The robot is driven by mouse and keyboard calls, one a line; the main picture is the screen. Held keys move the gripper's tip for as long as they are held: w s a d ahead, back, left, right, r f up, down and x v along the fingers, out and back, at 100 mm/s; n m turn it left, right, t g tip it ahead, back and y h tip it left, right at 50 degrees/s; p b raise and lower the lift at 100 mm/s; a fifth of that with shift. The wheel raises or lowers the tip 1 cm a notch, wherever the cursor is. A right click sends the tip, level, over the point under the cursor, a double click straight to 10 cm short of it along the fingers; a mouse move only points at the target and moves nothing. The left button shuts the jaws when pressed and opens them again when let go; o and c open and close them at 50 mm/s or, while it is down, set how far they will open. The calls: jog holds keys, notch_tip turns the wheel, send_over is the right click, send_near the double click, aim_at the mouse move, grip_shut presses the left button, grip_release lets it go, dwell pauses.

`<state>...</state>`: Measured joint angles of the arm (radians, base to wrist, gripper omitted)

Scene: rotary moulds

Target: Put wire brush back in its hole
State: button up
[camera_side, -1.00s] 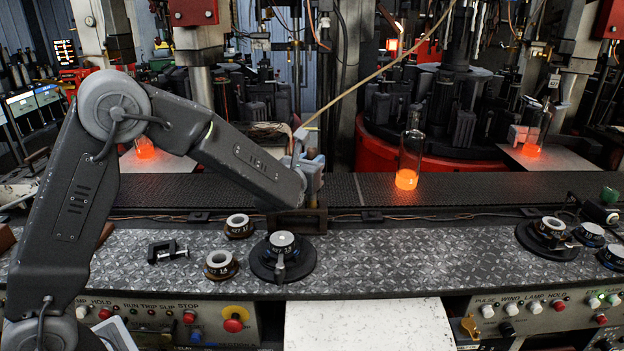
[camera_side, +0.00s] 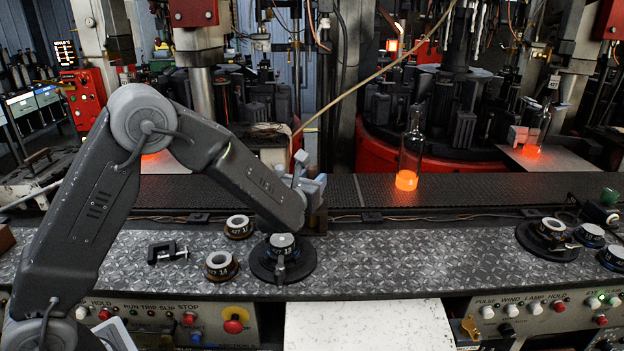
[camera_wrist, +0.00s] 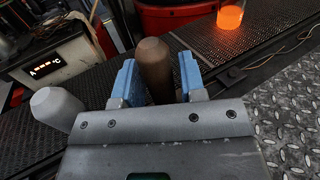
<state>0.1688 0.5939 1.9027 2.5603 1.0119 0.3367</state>
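My gripper (camera_wrist: 158,82) has its two blue-padded fingers on either side of a brown, round-topped handle, which I take to be the wire brush's handle (camera_wrist: 153,62). The pads lie close along both sides of it and appear shut on it. The handle's top rises above the fingers. In the side view my gripper (camera_side: 316,186) is low over a small dark brown holder (camera_side: 317,222) at the back edge of the metal bench. My arm hides most of the holder. The brush's lower end and the hole are hidden.
A grey rounded cylinder (camera_wrist: 57,108) stands left of the fingers. A conveyor (camera_side: 480,188) runs behind the bench, carrying a glowing bottle (camera_side: 408,165). A black round mould part (camera_side: 282,262), ring pieces (camera_side: 221,264) and a clamp (camera_side: 167,252) lie in front. The bench's middle right is clear.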

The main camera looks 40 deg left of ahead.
jog(key=shift+o, duration=1)
